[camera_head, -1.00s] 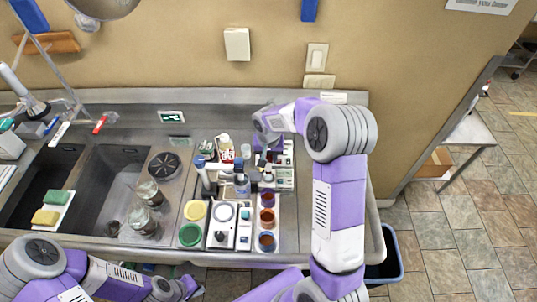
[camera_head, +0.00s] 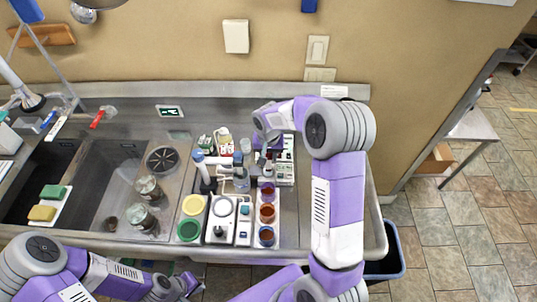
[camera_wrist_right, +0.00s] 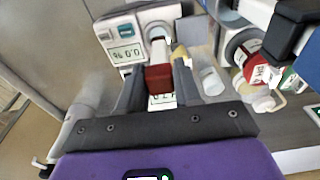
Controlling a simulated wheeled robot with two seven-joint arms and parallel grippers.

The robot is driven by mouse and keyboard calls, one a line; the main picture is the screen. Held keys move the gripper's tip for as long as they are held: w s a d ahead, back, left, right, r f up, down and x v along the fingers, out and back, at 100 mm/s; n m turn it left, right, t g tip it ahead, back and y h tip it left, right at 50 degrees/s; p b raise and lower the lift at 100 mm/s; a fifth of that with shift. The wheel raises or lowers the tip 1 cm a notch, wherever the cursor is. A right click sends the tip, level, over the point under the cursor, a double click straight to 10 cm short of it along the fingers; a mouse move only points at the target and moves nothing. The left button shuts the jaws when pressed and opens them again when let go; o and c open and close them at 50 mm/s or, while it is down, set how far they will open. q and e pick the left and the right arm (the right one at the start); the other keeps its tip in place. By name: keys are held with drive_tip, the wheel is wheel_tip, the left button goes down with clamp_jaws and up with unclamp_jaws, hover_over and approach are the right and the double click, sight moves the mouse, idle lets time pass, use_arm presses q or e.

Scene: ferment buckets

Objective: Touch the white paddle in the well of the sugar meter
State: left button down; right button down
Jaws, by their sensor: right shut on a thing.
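My right gripper (camera_wrist_right: 158,88) is shut on the dark red grip of the white paddle (camera_wrist_right: 158,50), at the back right of the counter. In the right wrist view the white paddle stretches from the grip towards the sugar meter (camera_wrist_right: 122,32), a white device whose display reads 0.0 %. The paddle's far end overlaps the meter's round well area (camera_wrist_right: 160,17) in the picture; whether they touch I cannot tell. In the head view my right gripper (camera_head: 267,152) partly hides the meter. My left gripper (camera_head: 188,286) is low at the front edge, its fingers unclear.
Bottles (camera_head: 241,180) stand left of my right gripper. Cups of dark red and amber liquid (camera_head: 267,213) line the front tray. Yellow and green lids (camera_head: 193,205) and a white scale (camera_head: 221,215) lie beside them. A sink (camera_head: 105,180) with jars is at left.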

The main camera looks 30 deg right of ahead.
drive_tip(key=shift+f+b, duration=0.5)
idle(0.8)
drive_tip(key=shift+r, duration=0.15)
idle(0.5)
drive_tip(key=shift+r+p, duration=1.95)
drive_tip(key=shift+r, duration=0.95)
